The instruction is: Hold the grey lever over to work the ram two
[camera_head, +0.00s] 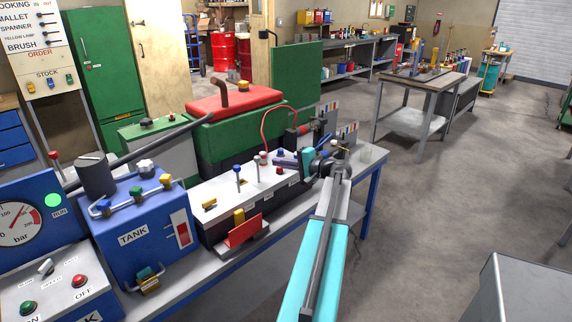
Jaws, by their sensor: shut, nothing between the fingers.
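A bench-top valve block (225,195) with a white top stands on the bench in the middle of the view. Two upright metal levers rise from its top: a left lever (238,175) with a blue-grey knob and a second lever (257,168) close to its right. The labels on the block are too small to read, so I cannot tell which lever works ram two. My gripper (318,166) is at the block's right end, right of both levers and apart from them. It is shut and holds nothing. My wrist and forearm partly hide it.
A blue tank (140,235) stands left of the block, beside a pressure gauge (18,225) and a switch box (55,285). A red hose (265,127) loops behind the block. The floor (440,190) to the right is clear up to a grey box (505,290).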

